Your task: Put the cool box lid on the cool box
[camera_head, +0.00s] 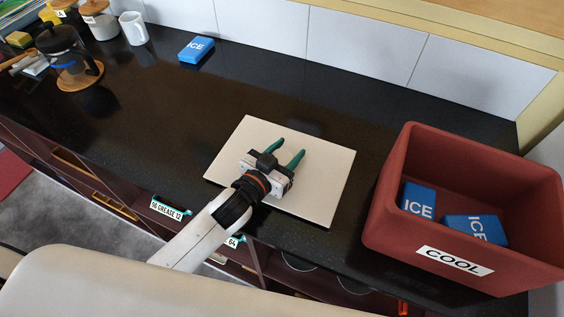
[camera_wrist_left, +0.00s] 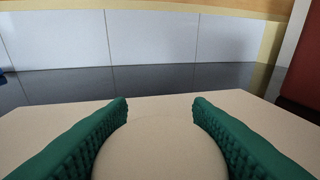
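The cool box (camera_head: 470,262) is a dark red open container marked COOL, at the right of the counter in the head view. The cool box lid appears to be the flat beige board (camera_head: 330,190) lying on the dark counter left of the box. My left gripper (camera_head: 289,150) is over the board with its green fingers apart. In the left wrist view, the open gripper (camera_wrist_left: 160,103) has a rounded beige shape (camera_wrist_left: 160,150) between its fingers, perhaps a knob on the board; I cannot tell if they touch it. My right gripper is not in view.
Two blue ice packs (camera_head: 418,200) lie inside the box. Another ice pack (camera_head: 196,49) lies at the back near the tiled wall. A white mug (camera_head: 134,29), jars (camera_head: 99,20) and a French press (camera_head: 66,50) stand at the far left. The counter left of the board is clear.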

